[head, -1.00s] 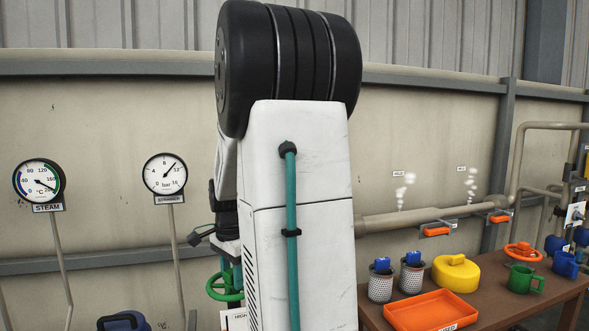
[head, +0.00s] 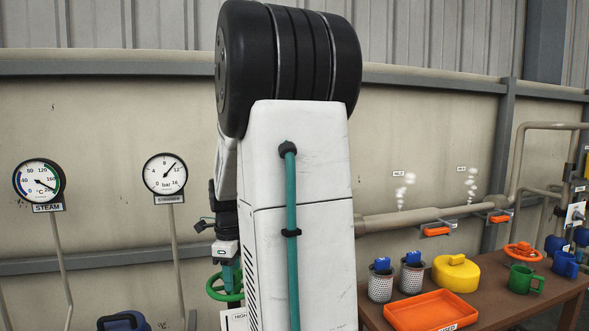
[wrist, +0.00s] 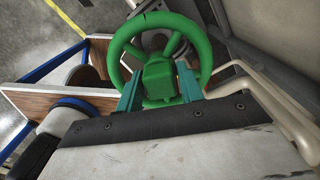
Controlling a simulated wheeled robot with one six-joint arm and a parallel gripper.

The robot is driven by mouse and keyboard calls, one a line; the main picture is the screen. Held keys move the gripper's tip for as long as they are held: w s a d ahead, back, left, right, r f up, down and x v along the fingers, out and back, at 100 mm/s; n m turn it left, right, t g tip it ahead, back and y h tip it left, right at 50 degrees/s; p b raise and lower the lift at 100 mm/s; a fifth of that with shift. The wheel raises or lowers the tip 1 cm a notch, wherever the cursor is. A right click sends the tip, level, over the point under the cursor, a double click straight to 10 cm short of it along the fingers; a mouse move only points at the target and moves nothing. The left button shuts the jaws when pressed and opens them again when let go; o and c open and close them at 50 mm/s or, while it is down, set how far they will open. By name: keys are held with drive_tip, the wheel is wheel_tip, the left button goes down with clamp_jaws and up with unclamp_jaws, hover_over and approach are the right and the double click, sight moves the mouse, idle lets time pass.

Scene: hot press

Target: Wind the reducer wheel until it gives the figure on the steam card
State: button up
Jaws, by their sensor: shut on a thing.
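A green spoked handwheel (wrist: 119,52) fills the upper middle of the wrist view, with a square green block (wrist: 158,78) at its hub. My gripper (wrist: 158,82) is shut on the wheel at this block, one teal finger on each side. In the head view the wheel (head: 213,288) shows at the lower left of my arm, which hides its right part. The steam gauge (head: 39,181) in °C has its needle to the lower right, near 160 to 200. A second gauge (head: 165,174), in bar, has its needle to the upper right, between 8 and 12. I see no readable steam card.
Steam rises from the wall pipe (head: 390,224). Wood-faced panels (wrist: 60,101) stand left of the wheel.

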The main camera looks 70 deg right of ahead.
drive_tip(key=m, duration=0.4)
drive_tip(key=shift+m, duration=0.3)
drive_tip(key=m, duration=0.4)
drive_tip(key=o, duration=0.8)
